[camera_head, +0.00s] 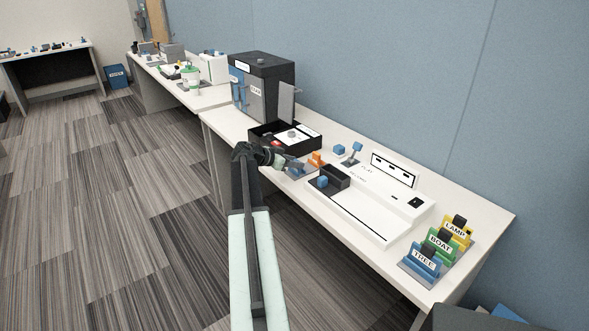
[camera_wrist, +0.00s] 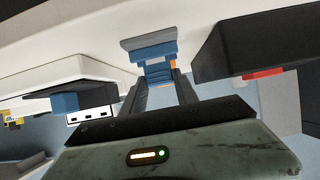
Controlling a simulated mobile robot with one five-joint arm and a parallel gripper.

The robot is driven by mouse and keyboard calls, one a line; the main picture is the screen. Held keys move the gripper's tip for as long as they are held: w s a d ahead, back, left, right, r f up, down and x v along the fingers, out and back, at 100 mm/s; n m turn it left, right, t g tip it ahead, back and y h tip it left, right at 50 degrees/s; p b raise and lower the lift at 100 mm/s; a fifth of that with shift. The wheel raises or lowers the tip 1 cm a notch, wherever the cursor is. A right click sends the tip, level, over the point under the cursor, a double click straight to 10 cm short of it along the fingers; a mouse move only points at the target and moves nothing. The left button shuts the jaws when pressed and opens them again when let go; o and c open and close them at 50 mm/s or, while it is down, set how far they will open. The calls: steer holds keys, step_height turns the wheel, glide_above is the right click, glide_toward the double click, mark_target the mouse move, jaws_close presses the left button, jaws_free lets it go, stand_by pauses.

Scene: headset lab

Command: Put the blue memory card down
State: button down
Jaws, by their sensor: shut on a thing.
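The blue memory card, a blue piece with a grey plate, is between the fingers of my gripper (camera_wrist: 157,85) in the wrist view (camera_wrist: 155,62). In the head view the blue piece (camera_head: 294,166) shows at the end of my gripper (camera_head: 284,162), over the front edge part of the white table (camera_head: 217,122). My gripper is shut on it. I cannot tell whether its grey plate touches the table. An orange piece (camera_head: 316,160) stands just beyond it and is partly hidden behind it in the wrist view.
A black tray (camera_head: 262,144) stands left of the gripper. A white console (camera_head: 375,224) with a black holder and blue block (camera_head: 322,182) lies to the right. TREE (camera_head: 423,259), BOAT (camera_head: 440,243) and LAMP (camera_head: 456,231) cards stand at the right end. A dark machine (camera_head: 270,75) is behind.

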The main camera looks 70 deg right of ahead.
steer(key=c, duration=0.9)
jaws_free()
steer(key=shift+f, duration=0.1)
steer(key=shift+c, duration=0.2)
steer(key=shift+r, duration=0.2)
steer(key=p+v, duration=0.6)
steer(key=v, duration=0.6)
steer(key=shift+a+f, duration=0.1)
steer(key=shift+f, duration=0.05)
